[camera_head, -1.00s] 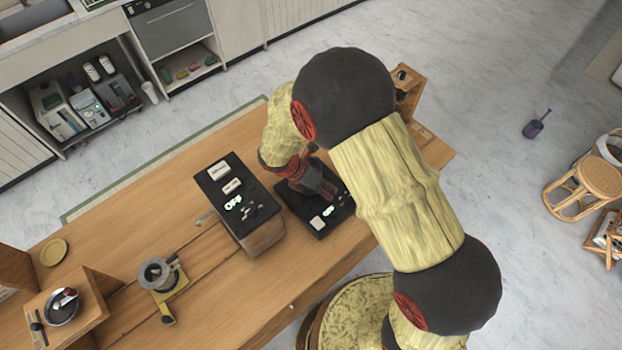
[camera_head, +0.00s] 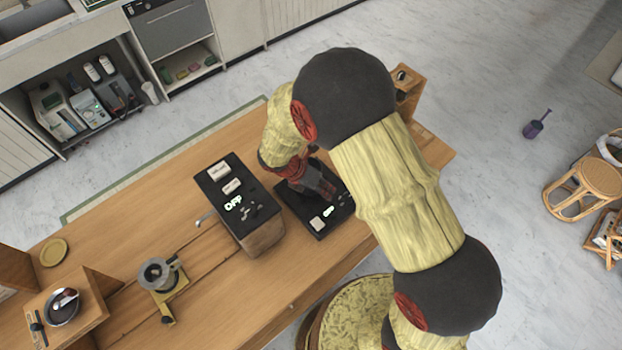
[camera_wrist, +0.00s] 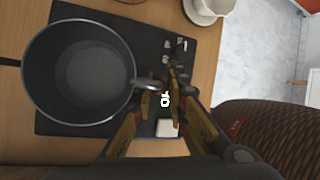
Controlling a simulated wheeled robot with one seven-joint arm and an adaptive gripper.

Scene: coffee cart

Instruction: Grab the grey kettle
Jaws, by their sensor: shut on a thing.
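The grey kettle (camera_wrist: 38,78) is at the left of the wrist view, round and open-topped, with its short handle (camera_wrist: 146,84) pointing right. It stands over a black plate with buttons and a lit display (camera_wrist: 62,128). My gripper (camera_wrist: 160,90) is shut on the handle, with a finger on either side of it. In the head view my gripper (camera_head: 318,186) is over the black plate (camera_head: 318,229), and my arm hides the kettle there. I cannot tell whether the kettle's base touches the plate.
A black-topped box reading OFF (camera_head: 232,190) stands just left of the plate. A white cup on a saucer (camera_wrist: 198,17) is beyond the plate in the wrist view. A grinder-like device (camera_head: 157,273) and a yellow dish (camera_head: 54,252) stand farther left on the wooden counter (camera_head: 120,215).

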